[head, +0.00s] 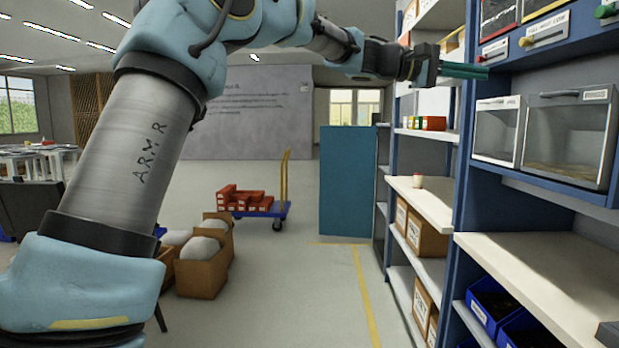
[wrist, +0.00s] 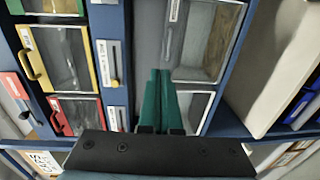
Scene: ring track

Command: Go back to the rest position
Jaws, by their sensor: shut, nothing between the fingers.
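My gripper (head: 463,70) is at the end of my raised arm, in front of the tall blue shelf unit (head: 464,180) on the right. Its green fingers lie side by side, shut and empty. In the wrist view the gripper (wrist: 160,72) points at clear-fronted bins (wrist: 205,40) in the shelf. I cannot tell the exact gap between the fingertips and the bin fronts. My arm reaches across the upper left of the head view.
Drawers with coloured handles (wrist: 70,60) sit beside the bins. Shelves with cardboard boxes (head: 425,238) and blue trays (head: 490,300) are on the right. A cart with red bricks (head: 245,200) and boxes with white sacks (head: 203,265) stand on the left. The middle floor is clear.

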